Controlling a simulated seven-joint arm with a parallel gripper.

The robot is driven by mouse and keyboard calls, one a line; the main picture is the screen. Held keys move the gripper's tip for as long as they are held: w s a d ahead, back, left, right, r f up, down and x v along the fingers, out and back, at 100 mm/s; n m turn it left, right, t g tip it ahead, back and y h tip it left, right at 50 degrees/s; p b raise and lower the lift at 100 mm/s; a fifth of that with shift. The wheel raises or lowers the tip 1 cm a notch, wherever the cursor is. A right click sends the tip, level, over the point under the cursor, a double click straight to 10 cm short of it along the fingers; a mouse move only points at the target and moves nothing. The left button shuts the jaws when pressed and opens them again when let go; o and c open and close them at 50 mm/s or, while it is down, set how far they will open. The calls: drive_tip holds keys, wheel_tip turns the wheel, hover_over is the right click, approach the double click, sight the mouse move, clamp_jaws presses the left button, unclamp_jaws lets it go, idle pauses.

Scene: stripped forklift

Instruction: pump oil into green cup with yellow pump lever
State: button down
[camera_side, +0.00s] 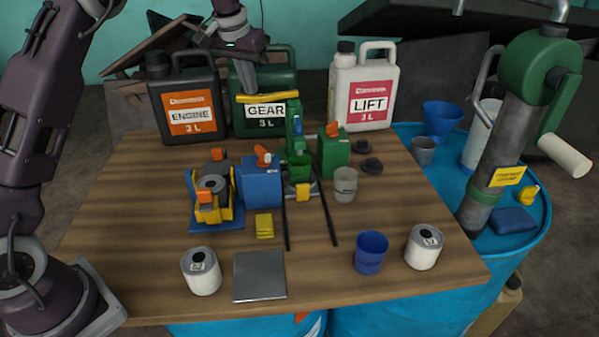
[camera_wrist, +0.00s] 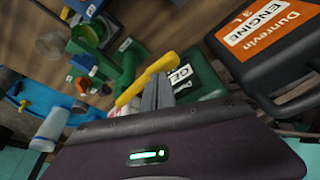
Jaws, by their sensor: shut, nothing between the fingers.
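The yellow pump lever (camera_side: 265,98) sits roughly level on top of a green pump (camera_side: 297,145) at the back middle of the table. In the wrist view the yellow lever (camera_wrist: 146,79) lies right beside my fingers. My gripper (camera_side: 249,88) is shut and empty, pointing down at the lever's left end; whether it touches the lever I cannot tell. The shut fingers also show in the wrist view (camera_wrist: 159,90). A grey cup (camera_side: 345,184) stands to the right of the pump.
The green GEAR jug (camera_side: 263,124) stands behind the lever, between the ENGINE jug (camera_side: 190,112) and the LIFT jug (camera_side: 370,105). A blue can (camera_side: 261,186) and a green can (camera_side: 333,157) flank the pump. A toy forklift (camera_side: 212,195) sits left. A blue cup (camera_side: 371,252) stands in front.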

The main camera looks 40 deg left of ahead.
drive_tip(key=shift+r, duration=2.75)
drive_tip(key=shift+f, duration=0.1)
drive_tip(key=shift+f, duration=2.65)
drive_tip(key=shift+r, duration=2.8)
drive_tip(key=shift+r, duration=2.5)
